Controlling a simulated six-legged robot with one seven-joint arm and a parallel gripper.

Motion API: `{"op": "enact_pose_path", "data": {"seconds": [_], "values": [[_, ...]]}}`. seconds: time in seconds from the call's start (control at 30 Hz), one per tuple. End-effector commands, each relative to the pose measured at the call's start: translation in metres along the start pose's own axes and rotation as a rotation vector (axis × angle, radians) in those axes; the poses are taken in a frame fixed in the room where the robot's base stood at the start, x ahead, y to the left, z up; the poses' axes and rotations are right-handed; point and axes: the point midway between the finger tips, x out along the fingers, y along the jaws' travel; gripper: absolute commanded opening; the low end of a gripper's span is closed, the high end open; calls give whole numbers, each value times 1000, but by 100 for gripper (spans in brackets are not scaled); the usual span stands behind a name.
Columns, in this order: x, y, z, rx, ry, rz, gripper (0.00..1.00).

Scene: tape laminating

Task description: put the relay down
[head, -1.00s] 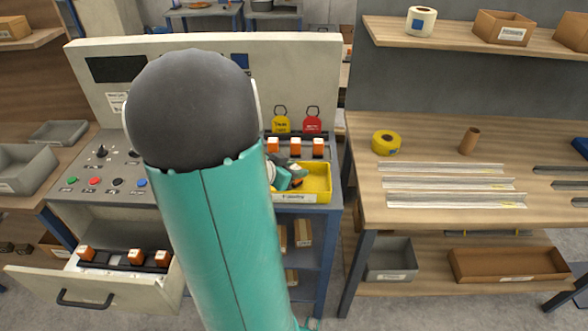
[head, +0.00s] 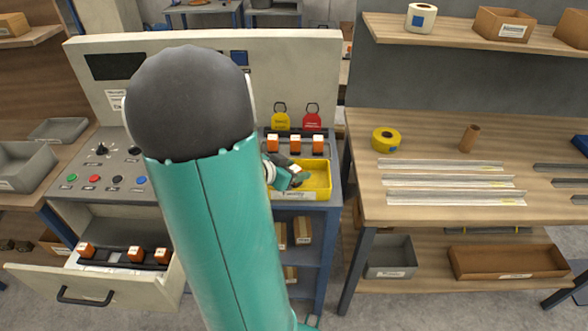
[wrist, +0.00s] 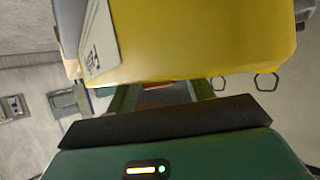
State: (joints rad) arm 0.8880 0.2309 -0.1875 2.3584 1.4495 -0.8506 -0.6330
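My gripper (head: 303,181), teal with dark parts, is at the yellow tray (head: 318,192) on the right of the console top, in the head view. In the wrist view the tray (wrist: 210,45) fills the upper middle and hides my fingertips. The two green fingers stand apart below its edge. A small reddish-orange patch (wrist: 165,87) shows between them; I cannot tell whether it is a relay or whether the fingers grip it. Several orange-and-white relays (head: 296,144) stand in a row behind the tray. More relays (head: 135,254) sit in the open drawer (head: 120,285).
A yellow tag (head: 281,121) and a red tag (head: 312,121) hang behind the relay row. The workbench (head: 440,211) at right holds a yellow tape roll (head: 386,139), a brown tube (head: 468,138) and metal strips. My arm covers the middle of the console.

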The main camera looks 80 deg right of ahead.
Motion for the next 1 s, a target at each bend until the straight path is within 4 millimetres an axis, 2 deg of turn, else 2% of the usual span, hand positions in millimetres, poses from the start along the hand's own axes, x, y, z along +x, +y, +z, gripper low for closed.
{"op": "enact_pose_path", "data": {"seconds": [0.17,0.33,0.73,0.83,1.0], "values": [[-1,0,-1,1,0,0,52],[-10,-1,-12,3,1,-3,52],[-96,-1,-11,1,0,-7,52],[-112,-1,-11,1,0,-5,52],[-125,0,-10,0,0,-1,52]]}}
